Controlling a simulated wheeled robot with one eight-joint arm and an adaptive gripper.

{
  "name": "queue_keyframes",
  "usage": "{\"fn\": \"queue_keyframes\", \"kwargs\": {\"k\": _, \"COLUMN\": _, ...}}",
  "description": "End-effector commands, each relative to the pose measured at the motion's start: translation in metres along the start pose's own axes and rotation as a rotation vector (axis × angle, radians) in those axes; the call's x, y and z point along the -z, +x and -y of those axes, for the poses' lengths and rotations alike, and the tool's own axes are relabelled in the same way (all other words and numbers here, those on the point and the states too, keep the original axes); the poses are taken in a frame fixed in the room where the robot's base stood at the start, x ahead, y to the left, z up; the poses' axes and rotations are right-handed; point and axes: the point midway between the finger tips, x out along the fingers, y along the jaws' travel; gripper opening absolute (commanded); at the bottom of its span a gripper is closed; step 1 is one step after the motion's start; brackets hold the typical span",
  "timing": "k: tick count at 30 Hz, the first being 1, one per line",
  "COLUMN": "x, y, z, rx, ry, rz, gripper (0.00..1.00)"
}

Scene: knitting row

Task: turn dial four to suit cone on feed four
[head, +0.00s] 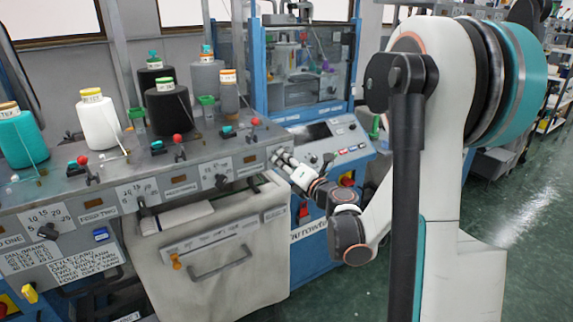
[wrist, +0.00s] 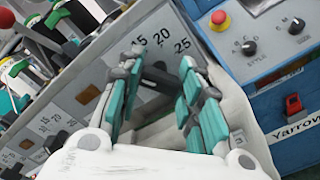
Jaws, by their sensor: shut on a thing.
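The dial plate at the right end of the sloping panel shows 15, 20 and 25 in the wrist view (wrist: 165,33). Its black dial (wrist: 160,77) lies between my gripper's teal-padded fingers. My gripper (head: 281,157) is shut on this dial; it shows larger in the wrist view (wrist: 160,72). The fingers hide part of the dial, so I cannot tell which number it points to.
Other dials (head: 47,232) sit along the panel to the left. White (head: 98,122), black (head: 168,110) and teal (head: 20,138) cones stand above. A blue control console (head: 330,140) with a red button (wrist: 220,21) is close on the right.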

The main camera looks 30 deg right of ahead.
Motion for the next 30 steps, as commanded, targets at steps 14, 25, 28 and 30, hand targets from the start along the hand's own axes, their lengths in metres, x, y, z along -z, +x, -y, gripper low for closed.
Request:
{"fn": "queue_keyframes", "kwargs": {"k": 14, "x": 0.0018, "y": 0.0003, "z": -0.0006, "rx": -0.002, "ry": 0.297, "rz": -0.003, "gripper": 0.09}}
{"fn": "queue_keyframes", "kwargs": {"k": 25, "x": 0.0012, "y": 0.0003, "z": -0.0014, "rx": -0.002, "ry": 0.477, "rz": -0.004, "gripper": 0.09}}
{"fn": "queue_keyframes", "kwargs": {"k": 28, "x": 0.001, "y": 0.0003, "z": -0.0015, "rx": -0.002, "ry": 0.499, "rz": -0.003, "gripper": 0.09}}
{"fn": "queue_keyframes", "kwargs": {"k": 30, "x": 0.001, "y": 0.0003, "z": -0.0015, "rx": -0.002, "ry": 0.507, "rz": -0.003, "gripper": 0.09}}
